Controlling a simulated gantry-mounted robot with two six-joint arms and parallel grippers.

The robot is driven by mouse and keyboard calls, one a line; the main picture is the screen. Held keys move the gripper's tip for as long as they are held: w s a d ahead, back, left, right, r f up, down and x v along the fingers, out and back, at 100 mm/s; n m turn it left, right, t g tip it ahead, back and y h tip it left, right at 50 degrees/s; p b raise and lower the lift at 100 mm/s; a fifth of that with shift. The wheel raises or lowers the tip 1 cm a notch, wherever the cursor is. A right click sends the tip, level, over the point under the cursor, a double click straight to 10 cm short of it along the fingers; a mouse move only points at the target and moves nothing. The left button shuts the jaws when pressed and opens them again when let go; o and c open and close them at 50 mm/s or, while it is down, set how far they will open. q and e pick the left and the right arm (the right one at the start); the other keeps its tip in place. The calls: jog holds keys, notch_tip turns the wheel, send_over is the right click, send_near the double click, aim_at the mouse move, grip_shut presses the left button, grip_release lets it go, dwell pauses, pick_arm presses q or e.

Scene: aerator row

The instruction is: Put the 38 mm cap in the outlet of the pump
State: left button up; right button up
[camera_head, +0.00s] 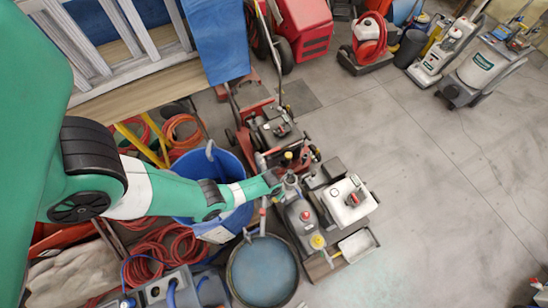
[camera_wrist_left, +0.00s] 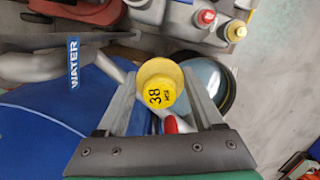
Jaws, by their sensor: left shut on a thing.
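The yellow cap (camera_wrist_left: 160,88), marked 38, is between the two grey fingers of my left gripper (camera_wrist_left: 161,76) in the left wrist view. The gripper is shut on it, and its marked face is toward the camera. In the head view my left gripper (camera_head: 279,186) is above the gap between the blue barrel and the grey canister; the cap cannot be made out there. A grey pipe labelled WATER (camera_wrist_left: 73,62) lies left of the cap in the wrist view. I cannot tell whether it belongs to the pump, and no open outlet is clearly visible. My right gripper is not in view.
The blue barrel (camera_head: 236,218) and a round blue-topped drum (camera_head: 263,272) stand close below the arm. A grey canister (camera_head: 302,217) with red and yellow caps and a white machine (camera_head: 348,201) stand right. Red hoses (camera_head: 165,250) lie left. Open floor (camera_head: 440,200) is right.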

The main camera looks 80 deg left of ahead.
pick_arm(q)
jog(key=w+a+f+b, duration=0.6)
jog(key=w+a+b, duration=0.4)
jog(key=b, duration=0.4)
jog(key=shift+a+f+n, duration=0.25)
jog(key=shift+a+n, duration=0.15)
jog(key=shift+a, duration=0.3)
jog(key=shift+f+b, duration=2.35)
jog(key=shift+f+b, duration=1.4)
jog(key=o, duration=1.4)
jog(key=shift+r, duration=0.1)
